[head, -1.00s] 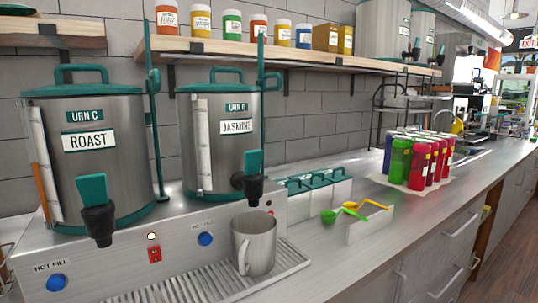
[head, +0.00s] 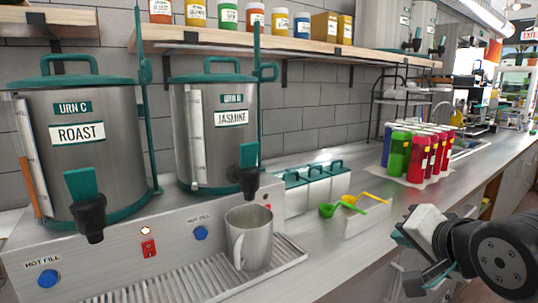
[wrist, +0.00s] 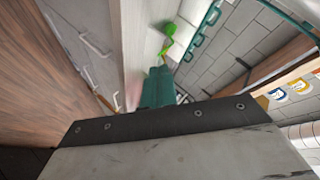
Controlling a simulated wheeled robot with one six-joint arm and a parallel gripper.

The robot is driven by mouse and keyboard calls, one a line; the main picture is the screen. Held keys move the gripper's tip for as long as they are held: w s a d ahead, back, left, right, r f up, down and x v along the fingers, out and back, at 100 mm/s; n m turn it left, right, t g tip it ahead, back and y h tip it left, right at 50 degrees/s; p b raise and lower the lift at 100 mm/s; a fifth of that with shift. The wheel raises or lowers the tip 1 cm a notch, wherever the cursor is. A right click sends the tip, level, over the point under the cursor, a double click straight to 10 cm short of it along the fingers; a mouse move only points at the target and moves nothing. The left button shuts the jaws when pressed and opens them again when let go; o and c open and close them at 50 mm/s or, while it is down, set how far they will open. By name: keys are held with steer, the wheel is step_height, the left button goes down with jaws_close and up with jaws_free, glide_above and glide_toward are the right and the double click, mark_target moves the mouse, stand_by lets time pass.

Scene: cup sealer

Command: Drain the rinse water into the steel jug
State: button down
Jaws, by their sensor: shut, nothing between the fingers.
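The steel jug (head: 250,243) stands upright on the drip tray, in front of and below the black spout of the JASMINE urn (head: 232,150). That urn's teal tap handle (head: 249,155) points up. The ROAST urn (head: 75,165), marked URN C, stands to its left with a teal handle (head: 83,184) above its black spout. Its gauge shows brown low down; the JASMINE gauge looks pale. My gripper (head: 402,238) is at the lower right, apart from jug and urns. Its teal fingers (wrist: 159,88) are together and empty in the wrist view. The jug's inside is hidden.
Teal-lidded bins (head: 312,185) and green and yellow scoops (head: 345,207) lie between the jug and my gripper. Colourful bottles (head: 415,153) stand farther back. A shelf (head: 300,48) overhangs the urns.

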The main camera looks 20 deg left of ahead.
mark_target(251, 148)
steer(key=s+a+r+m+t+y, duration=0.1)
steer(key=a+r+y, duration=0.3)
steer(key=a, duration=0.5)
steer(key=s+a+r+m+t+y, duration=0.1)
steer(key=s+a+r+y, duration=0.1)
steer(key=a+r+y, duration=0.2)
steer(key=a+y, duration=0.3)
steer(key=a, duration=0.2)
steer(key=shift+s+r+m, duration=0.15)
steer(key=shift+s+m, duration=0.05)
steer(key=shift+m, duration=0.2)
steer(key=x, duration=1.4)
